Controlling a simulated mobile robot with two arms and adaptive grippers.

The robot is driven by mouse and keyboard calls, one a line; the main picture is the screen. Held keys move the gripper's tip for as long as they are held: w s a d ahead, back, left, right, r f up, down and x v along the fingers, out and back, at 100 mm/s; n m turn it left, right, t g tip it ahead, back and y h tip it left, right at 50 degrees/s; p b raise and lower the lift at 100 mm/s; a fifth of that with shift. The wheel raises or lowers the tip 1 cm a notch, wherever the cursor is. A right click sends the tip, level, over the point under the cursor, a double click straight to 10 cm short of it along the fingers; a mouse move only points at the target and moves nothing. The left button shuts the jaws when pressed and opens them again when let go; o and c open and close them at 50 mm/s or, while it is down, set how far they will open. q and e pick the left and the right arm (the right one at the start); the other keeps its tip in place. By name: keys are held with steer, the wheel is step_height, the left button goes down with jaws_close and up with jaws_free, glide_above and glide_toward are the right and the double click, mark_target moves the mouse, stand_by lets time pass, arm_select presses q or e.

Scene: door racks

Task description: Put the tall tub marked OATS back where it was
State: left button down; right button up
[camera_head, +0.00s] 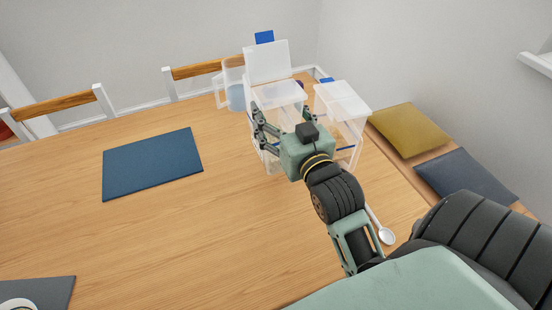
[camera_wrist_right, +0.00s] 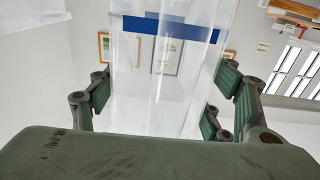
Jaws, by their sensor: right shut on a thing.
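My right gripper (camera_head: 280,112) is shut on a tall clear tub (camera_head: 278,92) near the back right of the table. In the right wrist view the tub (camera_wrist_right: 165,75) stands between the two finger pairs (camera_wrist_right: 160,98), with a blue band (camera_wrist_right: 172,27) across it. I cannot read any OATS mark on it. The gripper hides part of the tub, and I cannot tell whether its base touches the table. My left gripper is not in view.
Another clear tub (camera_head: 343,103) stands close on the right, and a clear jug (camera_head: 231,92) on the left. A clear container (camera_head: 267,60) rises behind. A spoon (camera_head: 386,235) lies near the right edge. A blue mat (camera_head: 153,163) lies left; bare table (camera_head: 220,225) surrounds it.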

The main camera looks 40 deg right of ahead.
step_height(320, 180, down, 9)
steer(key=shift+r+b, duration=0.2)
steer(key=shift+b, duration=0.25)
steer(key=shift+f, duration=0.4)
steer(key=o, duration=2.1)
steer(key=shift+f, duration=0.1)
